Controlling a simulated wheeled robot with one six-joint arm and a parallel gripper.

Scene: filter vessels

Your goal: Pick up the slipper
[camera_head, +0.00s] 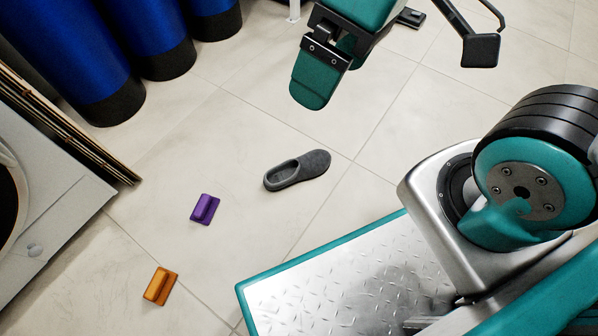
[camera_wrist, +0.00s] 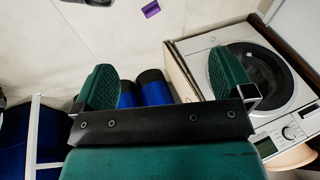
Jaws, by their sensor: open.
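The slipper (camera_head: 297,170) is dark grey and lies on the tiled floor near the middle of the head view. Its opening faces up at its left end and its rounded toe points right. In the wrist view, a dark shape at the top edge, left of the purple object, looks like part of the slipper, mostly cut off. My gripper (camera_head: 318,82) is above the floor at the top of the head view, up-picture from the slipper and apart from it. In the wrist view its two green pads (camera_wrist: 163,72) are wide apart with nothing between them.
A purple block-like object (camera_head: 205,209) and an orange one (camera_head: 160,286) lie on the floor left of the slipper. Blue cylindrical vessels (camera_head: 150,35) stand at upper left. A white washing machine (camera_head: 50,215) is at left, beside brown panels (camera_head: 70,130). Floor around the slipper is clear.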

